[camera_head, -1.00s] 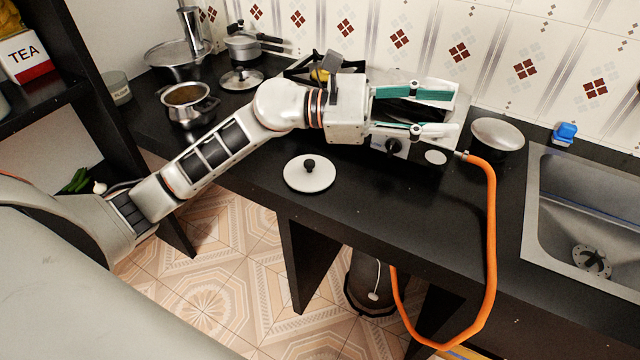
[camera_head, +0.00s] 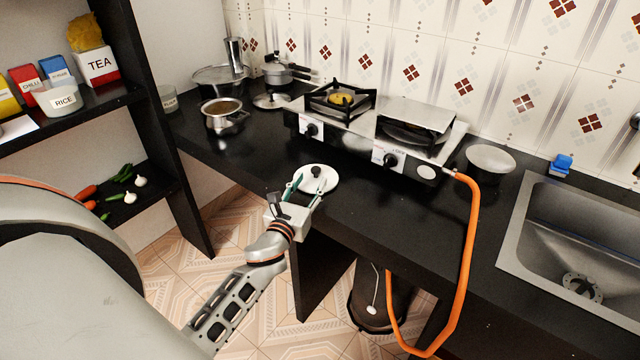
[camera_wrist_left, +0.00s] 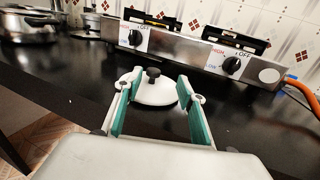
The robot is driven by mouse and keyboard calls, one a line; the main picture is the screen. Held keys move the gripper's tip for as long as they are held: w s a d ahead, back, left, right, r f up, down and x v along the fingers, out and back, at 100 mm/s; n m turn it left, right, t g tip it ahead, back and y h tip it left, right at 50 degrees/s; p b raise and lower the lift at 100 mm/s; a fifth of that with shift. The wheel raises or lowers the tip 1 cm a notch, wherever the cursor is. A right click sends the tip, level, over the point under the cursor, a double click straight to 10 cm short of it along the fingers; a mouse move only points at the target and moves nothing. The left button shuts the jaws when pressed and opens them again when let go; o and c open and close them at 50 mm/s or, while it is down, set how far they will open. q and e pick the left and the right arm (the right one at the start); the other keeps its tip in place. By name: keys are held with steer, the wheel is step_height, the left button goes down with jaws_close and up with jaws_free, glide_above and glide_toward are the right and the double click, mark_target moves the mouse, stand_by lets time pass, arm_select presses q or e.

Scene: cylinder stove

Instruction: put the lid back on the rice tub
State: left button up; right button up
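The white rice tub (camera_head: 64,99), labelled RICE, stands on the shelf at the left in the head view. A round white lid with a black knob (camera_head: 328,180) lies flat on the dark counter, near its front edge. My left gripper (camera_head: 308,182) is open and empty at the front of this lid. In the left wrist view the lid (camera_wrist_left: 155,95) shows between and just beyond the green-padded fingertips (camera_wrist_left: 158,88); I cannot tell whether they touch it. My right gripper is not in view.
The gas stove (camera_head: 360,139) stands behind the lid, with an orange hose (camera_head: 468,240) at its right. A pot (camera_head: 223,115) stands at the left of the counter. The shelf also holds a TEA box (camera_head: 99,66). Counter between pot and lid is clear.

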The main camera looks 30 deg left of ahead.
mark_target(314, 172)
arm_select(q)
steer(key=shift+w+a+f, duration=0.1)
steer(key=shift+a+f, duration=0.2)
steer(key=x, duration=0.7)
steer(key=shift+w+a+f, duration=0.2)
steer(key=shift+a+f, duration=0.1)
steer(key=shift+a, duration=0.05)
steer(key=shift+c, duration=0.5)
jaws_close()
steer(key=shift+r, duration=0.1)
